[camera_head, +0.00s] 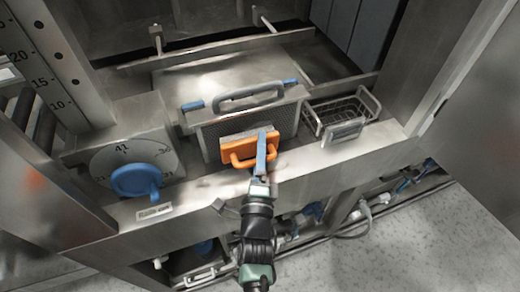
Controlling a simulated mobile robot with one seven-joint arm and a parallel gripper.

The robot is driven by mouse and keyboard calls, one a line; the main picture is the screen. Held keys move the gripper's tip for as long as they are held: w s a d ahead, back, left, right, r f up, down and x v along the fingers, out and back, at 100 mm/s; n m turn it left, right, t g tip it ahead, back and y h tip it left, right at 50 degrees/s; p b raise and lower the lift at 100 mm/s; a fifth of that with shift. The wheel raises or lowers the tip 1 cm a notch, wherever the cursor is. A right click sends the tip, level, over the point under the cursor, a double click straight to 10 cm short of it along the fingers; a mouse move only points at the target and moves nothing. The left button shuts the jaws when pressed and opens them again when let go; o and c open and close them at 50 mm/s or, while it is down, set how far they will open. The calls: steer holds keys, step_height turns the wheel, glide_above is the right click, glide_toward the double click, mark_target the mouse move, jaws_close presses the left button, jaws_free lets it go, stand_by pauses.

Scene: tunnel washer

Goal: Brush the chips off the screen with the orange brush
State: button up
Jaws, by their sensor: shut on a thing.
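The orange brush (236,151) is in front of the screen, low against its front face. My gripper (266,140) comes up from the bottom of the picture and is shut on the brush's handle, near its right end. The screen (286,120) is a dark mesh panel in a metal frame with a grey handle and blue ends along its top. The brush and gripper hide the lower middle of the mesh. I cannot make out chips on the mesh at this size. I cannot tell whether the bristles touch it.
A wire basket (341,115) sits right of the screen. A blue knob (136,180) on a numbered dial stands at the left. A metal ledge (320,165) runs along the front. Pipes and blue valves lie below it. Metal posts rise at both sides.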

mark_target(274, 141)
steer(key=shift+w+a+b, duration=0.3)
steer(key=shift+w, duration=0.65)
steer(key=shift+d, duration=0.1)
steer(key=shift+d+f+b, duration=0.15)
steer(key=shift+d+b, duration=0.05)
steer(key=shift+b, duration=0.45)
steer(key=shift+w+d+b, duration=0.25)
steer(key=shift+d+b, duration=0.45)
steer(key=shift+b, duration=0.5)
steer(key=shift+w+d+b, duration=0.1)
steer(key=shift+d+b, duration=0.05)
steer(key=shift+b, duration=0.6)
steer(key=d+b, duration=0.1)
steer(key=b, duration=0.3)
steer(key=shift+w, duration=0.15)
steer(key=shift+d+b, duration=0.3)
steer(key=shift+b, duration=0.35)
